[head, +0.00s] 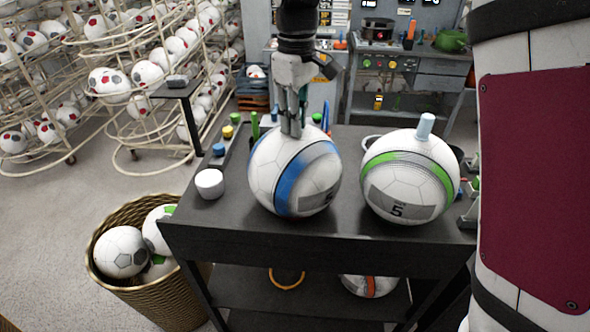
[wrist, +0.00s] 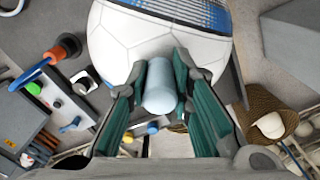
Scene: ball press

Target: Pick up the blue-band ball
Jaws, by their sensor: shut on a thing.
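The blue-band ball (head: 312,185), white with a wide blue stripe, is over the black cart's top on the left of the green-band ball. It also fills the top of the wrist view (wrist: 140,35). My gripper (head: 290,130) comes down onto it from above. In the wrist view my gripper's green-padded fingers (wrist: 165,100) are shut on the pale blue peg (wrist: 160,85) that sticks out of this ball. I cannot tell whether the ball rests on the cart or hangs just above it.
The green-band ball (head: 400,158) with its own pale peg (head: 425,126) is close on the right. A wicker basket (head: 165,290) of balls is at lower left. Ball racks (head: 130,130) stand behind.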

